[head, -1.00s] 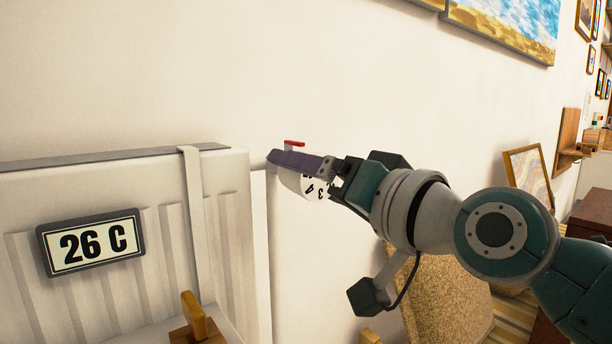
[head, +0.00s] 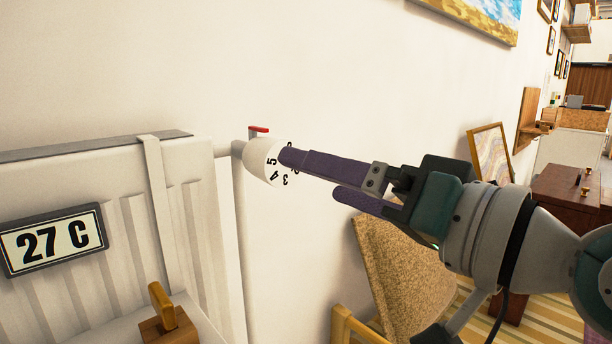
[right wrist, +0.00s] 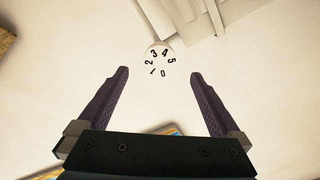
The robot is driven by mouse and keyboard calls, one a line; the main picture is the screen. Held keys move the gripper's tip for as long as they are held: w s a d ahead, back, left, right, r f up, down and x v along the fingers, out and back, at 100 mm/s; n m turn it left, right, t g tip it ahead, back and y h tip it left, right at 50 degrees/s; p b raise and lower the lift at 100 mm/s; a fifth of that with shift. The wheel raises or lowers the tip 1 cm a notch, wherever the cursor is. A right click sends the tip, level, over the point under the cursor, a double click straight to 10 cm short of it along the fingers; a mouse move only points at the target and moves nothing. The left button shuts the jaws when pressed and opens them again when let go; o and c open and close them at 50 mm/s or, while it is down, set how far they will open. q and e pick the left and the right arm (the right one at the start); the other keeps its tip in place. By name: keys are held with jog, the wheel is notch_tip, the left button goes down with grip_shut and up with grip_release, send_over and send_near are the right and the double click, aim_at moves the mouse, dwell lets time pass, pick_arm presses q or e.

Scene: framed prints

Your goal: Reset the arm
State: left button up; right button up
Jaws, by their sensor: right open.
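My right gripper (head: 308,176) is open and empty, reaching in from the right of the head view. In that view its upper finger overlaps the white numbered radiator knob (head: 262,160). In the right wrist view the knob (right wrist: 160,60) lies ahead of the two spread fingers (right wrist: 160,73), centred beyond their tips and apart from them. A red marker (head: 259,129) stands above the knob on the pipe. The display (head: 52,240) on the radiator reads 27 C. My left gripper is not in view.
The white radiator (head: 195,205) fills the left, with a wooden object (head: 170,325) in front. A tan cushioned chair (head: 400,285) stands below my right arm. A leaning framed print (head: 490,152) and a brown cabinet (head: 567,200) are at the right. The wall above the knob is bare.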

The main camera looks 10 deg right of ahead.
jog(key=shift+s+d, duration=0.15)
jog(key=shift+s, duration=0.1)
jog(key=s+d+r+n+g+h+p, duration=0.1)
jog(key=s+d+g+h+p, duration=0.3)
jog(key=s+p, duration=0.4)
jog(key=s+d+g+h+p, duration=0.35)
jog(key=s+p, duration=0.25)
jog(key=s, duration=0.3)
jog(key=s+d+r+n+g+h+p, duration=0.1)
jog(key=s+d+g+h+p, duration=0.25)
jog(key=s+p, duration=0.4)
notch_tip(320, 180, up, 36)
jog(key=p, duration=3.5)
jog(key=shift+s+d+f+y, duration=0.15)
jog(key=shift+s+d+y, duration=0.15)
jog(key=shift+s, duration=0.15)
